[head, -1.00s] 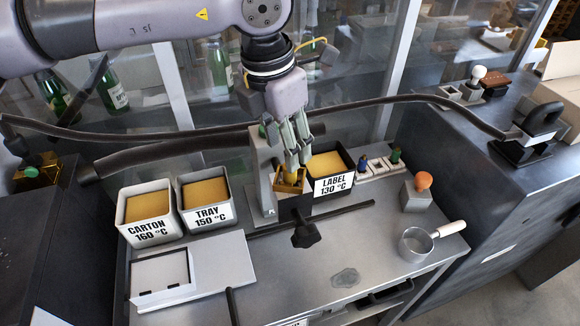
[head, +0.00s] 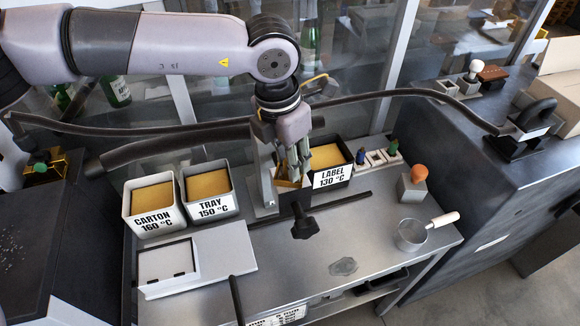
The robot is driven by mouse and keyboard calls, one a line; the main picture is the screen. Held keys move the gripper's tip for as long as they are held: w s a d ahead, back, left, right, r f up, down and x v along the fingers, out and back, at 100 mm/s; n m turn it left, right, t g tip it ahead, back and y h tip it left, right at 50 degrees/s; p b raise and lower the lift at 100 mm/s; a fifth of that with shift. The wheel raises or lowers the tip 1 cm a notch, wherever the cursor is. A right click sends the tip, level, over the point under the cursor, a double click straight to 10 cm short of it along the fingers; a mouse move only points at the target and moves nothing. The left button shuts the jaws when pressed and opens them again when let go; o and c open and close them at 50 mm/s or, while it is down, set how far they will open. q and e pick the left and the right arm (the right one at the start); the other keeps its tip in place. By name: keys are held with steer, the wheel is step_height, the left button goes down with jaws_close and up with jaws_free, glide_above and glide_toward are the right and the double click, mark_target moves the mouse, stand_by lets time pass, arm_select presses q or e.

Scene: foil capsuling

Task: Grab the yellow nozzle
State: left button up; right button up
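My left gripper (head: 293,165) points down over the back of the steel bench, left of the LABEL pot. Its fingers are close together, and their tips are over a small brass-coloured part (head: 287,182) on the grey stand (head: 266,180). I cannot tell whether they grip anything. No separate yellow nozzle is clear now; the fingers and the brass part hide that spot. A white nozzle rack (head: 376,158) stands right of the LABEL pot, with a blue nozzle (head: 361,156) and a green nozzle (head: 392,147). My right gripper is out of view.
The CARTON pot (head: 153,223), TRAY pot (head: 210,208) and LABEL pot (head: 332,178) hold yellow material. A black knob (head: 301,222), saucepan (head: 411,236) and orange-topped block (head: 413,189) stand on the bench. A dark hose (head: 385,95) crosses behind. The front middle is mostly clear.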

arm_select(q)
jaws_close()
steer(key=shift+r, duration=0.15)
